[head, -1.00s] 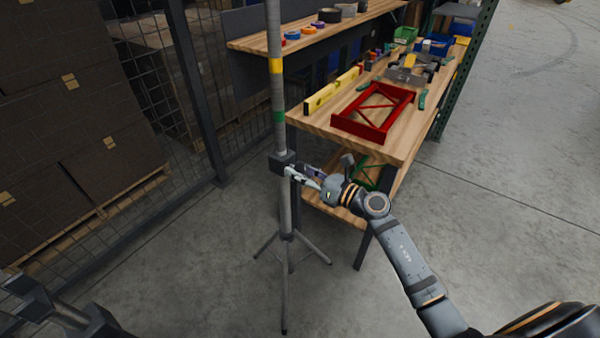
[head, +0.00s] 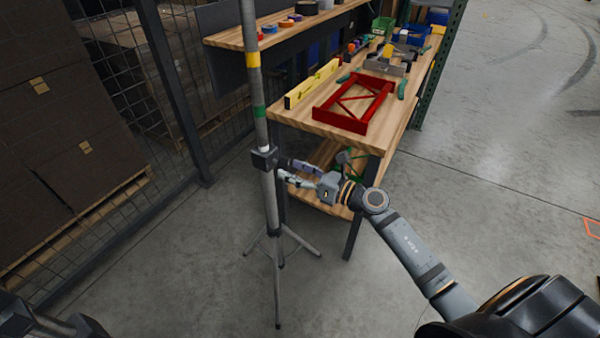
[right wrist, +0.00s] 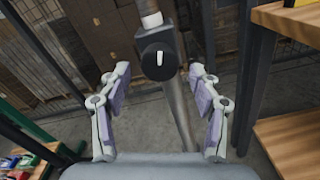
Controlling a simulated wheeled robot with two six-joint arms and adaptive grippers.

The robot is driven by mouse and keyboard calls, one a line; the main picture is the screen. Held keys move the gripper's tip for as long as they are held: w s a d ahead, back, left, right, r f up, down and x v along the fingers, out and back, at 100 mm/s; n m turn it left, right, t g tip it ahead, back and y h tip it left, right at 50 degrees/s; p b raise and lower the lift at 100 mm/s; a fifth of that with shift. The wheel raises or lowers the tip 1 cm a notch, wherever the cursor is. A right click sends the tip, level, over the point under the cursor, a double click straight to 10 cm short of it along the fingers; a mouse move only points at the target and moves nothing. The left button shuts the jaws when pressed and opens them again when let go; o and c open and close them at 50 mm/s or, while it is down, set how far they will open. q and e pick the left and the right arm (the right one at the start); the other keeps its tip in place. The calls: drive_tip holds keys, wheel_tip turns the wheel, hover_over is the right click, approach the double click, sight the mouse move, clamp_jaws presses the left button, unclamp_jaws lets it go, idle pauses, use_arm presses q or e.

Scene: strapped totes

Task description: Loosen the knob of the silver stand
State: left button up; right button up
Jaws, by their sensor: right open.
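The silver stand (head: 270,205) is an upright grey pole on a tripod base, with yellow and green bands on its upper tube. A dark clamp collar (head: 263,158) sits at mid height. Its black round knob (right wrist: 158,64) with a white mark faces the right wrist camera; the mark is nearly upright. My right gripper (head: 281,168) is just right of the collar. In the right wrist view, its open fingers (right wrist: 160,80) stand to either side of the knob, with clear gaps and nothing held. My left gripper cannot be made out in either view.
A wooden workbench (head: 292,113) stands behind and right of the stand, with a red frame (head: 345,122) and yellow level (head: 312,84) on top. A mesh fence (head: 165,80) and stacked boxes (head: 45,130) are at left.

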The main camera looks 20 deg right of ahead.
drive_tip(key=shift+v, duration=2.05)
